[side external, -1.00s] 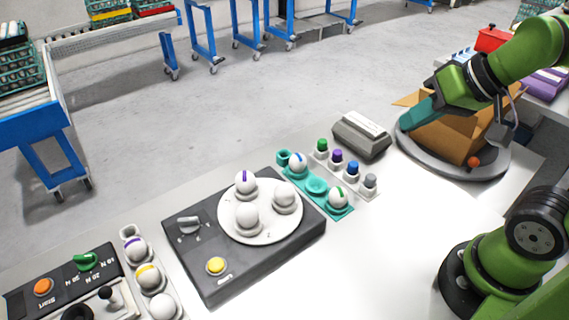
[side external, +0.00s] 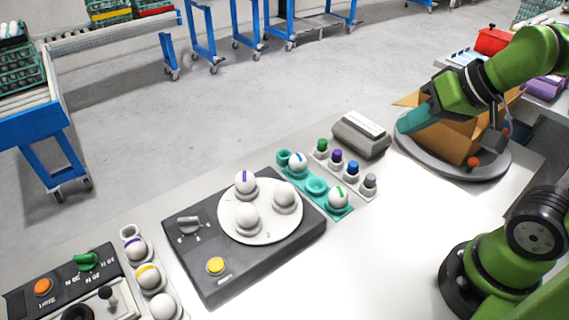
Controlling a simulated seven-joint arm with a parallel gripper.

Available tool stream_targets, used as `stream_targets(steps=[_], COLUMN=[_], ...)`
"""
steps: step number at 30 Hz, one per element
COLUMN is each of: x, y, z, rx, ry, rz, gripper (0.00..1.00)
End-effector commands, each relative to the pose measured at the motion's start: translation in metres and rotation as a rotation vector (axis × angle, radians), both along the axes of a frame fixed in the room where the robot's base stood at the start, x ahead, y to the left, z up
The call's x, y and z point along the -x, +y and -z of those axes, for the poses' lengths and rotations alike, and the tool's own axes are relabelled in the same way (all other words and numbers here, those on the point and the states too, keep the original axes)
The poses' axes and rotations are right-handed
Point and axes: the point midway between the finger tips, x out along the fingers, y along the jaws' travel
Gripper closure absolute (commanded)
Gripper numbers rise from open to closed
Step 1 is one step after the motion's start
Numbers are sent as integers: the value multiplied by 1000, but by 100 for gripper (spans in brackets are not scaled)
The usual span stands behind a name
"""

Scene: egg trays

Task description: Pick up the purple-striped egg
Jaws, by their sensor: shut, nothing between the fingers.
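A white egg with a purple stripe (side external: 244,181) stands at the back of the round white turntable (side external: 232,230). Another white egg with a purple stripe (side external: 135,248) sits in the holder strip at the lower left. My gripper (side external: 402,127), with teal fingers, is at the upper right, over the cardboard box area. It is shut and empty, well apart from both purple-striped eggs. Two plain white eggs (side external: 284,196) share the turntable.
A teal tray (side external: 316,186) holds a blue-striped and a green-striped egg beside colored knobs (side external: 337,158). A grey device (side external: 361,135) and an open cardboard box (side external: 445,140) stand near my gripper. The white table in front is clear.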

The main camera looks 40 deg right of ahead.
Motion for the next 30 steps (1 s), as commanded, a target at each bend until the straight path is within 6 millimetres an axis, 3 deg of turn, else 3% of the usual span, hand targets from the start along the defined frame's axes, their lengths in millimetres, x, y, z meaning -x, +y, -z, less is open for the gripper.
stream_targets(steps=[2,16,24,28,30], x=[0,0,0,-3,-14], y=[0,0,1,12,21], z=[0,0,0,13,14], rx=[0,0,0,1,8], ry=[0,0,1,60,92], rz=[0,0,-4,-48,-88], gripper=[95,24,24,24,24])
